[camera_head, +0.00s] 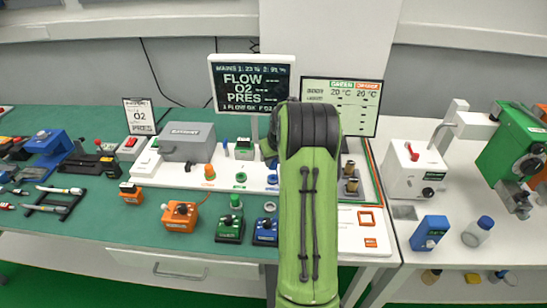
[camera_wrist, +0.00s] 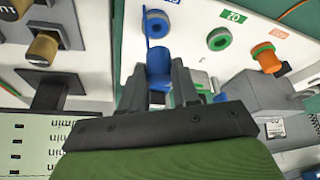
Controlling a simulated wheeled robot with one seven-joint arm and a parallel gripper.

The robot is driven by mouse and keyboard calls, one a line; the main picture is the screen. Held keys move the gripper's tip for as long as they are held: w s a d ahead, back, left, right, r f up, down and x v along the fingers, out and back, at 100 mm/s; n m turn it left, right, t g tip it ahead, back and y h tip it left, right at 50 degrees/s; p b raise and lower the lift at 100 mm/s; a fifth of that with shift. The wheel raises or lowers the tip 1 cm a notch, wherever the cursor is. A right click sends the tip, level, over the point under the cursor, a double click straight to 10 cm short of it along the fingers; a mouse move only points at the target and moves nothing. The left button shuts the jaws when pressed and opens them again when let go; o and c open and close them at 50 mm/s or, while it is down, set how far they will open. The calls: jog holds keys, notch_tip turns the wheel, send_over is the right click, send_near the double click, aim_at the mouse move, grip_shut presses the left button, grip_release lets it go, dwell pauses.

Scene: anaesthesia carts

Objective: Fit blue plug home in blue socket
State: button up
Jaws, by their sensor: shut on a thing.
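The blue plug (camera_wrist: 158,66) is between the fingers of my gripper (camera_wrist: 172,84) in the wrist view, and the gripper is shut on it. A thin blue strip rises from the plug across the left edge of the blue socket (camera_wrist: 158,21). In the head view my green arm hides the gripper and the held plug.
On the same white panel (camera_wrist: 200,14), a green socket (camera_wrist: 219,39) is open and an orange plug (camera_wrist: 266,57) stands in its place. A grey box (camera_wrist: 248,92) and brass-knobbed parts (camera_wrist: 44,47) flank the gripper. Orange (camera_head: 180,214), green (camera_head: 230,230) and blue boxes (camera_head: 265,232) stand in front.

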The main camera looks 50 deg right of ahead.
aim_at(274, 167)
jog(key=shift+f+b, duration=0.8)
jog(key=shift+f, duration=0.6)
jog(key=shift+f+b, duration=1)
jog(key=shift+f, duration=0.05)
dwell(0.4)
jog(key=o, duration=1.1)
jog(key=shift+r, duration=0.1)
jog(key=p+v, duration=0.2)
jog(key=v, duration=1.3)
jog(key=shift+s+a+r+p, duration=0.15)
jog(key=shift+s+r+p, duration=0.05)
jog(key=shift+r+p, duration=0.1)
